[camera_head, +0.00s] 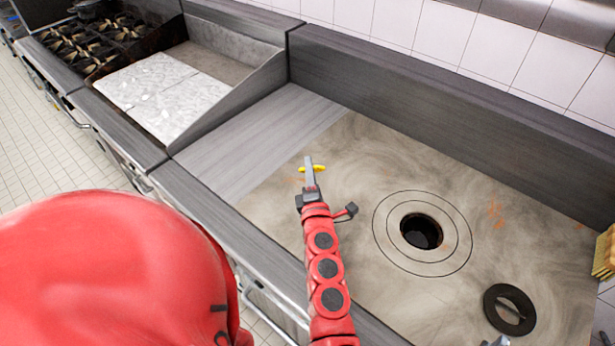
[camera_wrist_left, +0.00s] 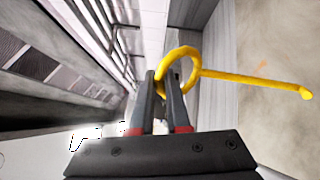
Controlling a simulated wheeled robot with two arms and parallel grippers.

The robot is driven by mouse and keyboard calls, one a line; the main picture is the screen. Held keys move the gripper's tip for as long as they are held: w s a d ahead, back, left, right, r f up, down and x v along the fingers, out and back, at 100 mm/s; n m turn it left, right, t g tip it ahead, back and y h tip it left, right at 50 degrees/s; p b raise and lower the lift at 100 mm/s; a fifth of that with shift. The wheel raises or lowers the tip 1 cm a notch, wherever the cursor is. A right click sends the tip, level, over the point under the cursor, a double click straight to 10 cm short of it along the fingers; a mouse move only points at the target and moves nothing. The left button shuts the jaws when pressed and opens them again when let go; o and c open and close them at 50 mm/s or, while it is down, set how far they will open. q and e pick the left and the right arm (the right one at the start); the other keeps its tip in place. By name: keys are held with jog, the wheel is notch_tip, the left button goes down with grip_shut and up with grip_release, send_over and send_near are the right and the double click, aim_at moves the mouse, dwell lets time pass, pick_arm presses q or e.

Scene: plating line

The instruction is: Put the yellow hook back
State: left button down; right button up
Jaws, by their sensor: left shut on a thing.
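The yellow hook (camera_head: 318,169) is held at the tip of my left gripper (camera_head: 309,168), above the stained steel worktop near its left side. In the left wrist view, the hook (camera_wrist_left: 245,77) has a round ring at one end and a long straight shank pointing right. The fingers of my left gripper (camera_wrist_left: 166,85) are shut on the ring. The shank's end shows a small bend. In the head view, the fingers cover part of the hook.
The worktop (camera_head: 350,150) has a round opening (camera_head: 421,231) with concentric rings. A loose black ring (camera_head: 490,304) lies near the front right. A high backsplash (camera_head: 440,115) runs behind. White-speckled slabs (camera_head: 150,80) and a burner range (camera_head: 88,42) are at the left.

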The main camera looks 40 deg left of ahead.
pick_arm(q)
jog(key=x, duration=0.3)
jog(key=shift+s+a+f, duration=0.15)
jog(key=shift+s+a, duration=0.05)
jog(key=shift+s, duration=0.05)
notch_tip(320, 180, down, 4)
jog(key=b, duration=0.3)
jog(key=shift+d, duration=0.1)
jog(key=shift+r, duration=0.25)
jog(key=shift+f, duration=0.15)
jog(key=c, duration=0.9)
grip_release()
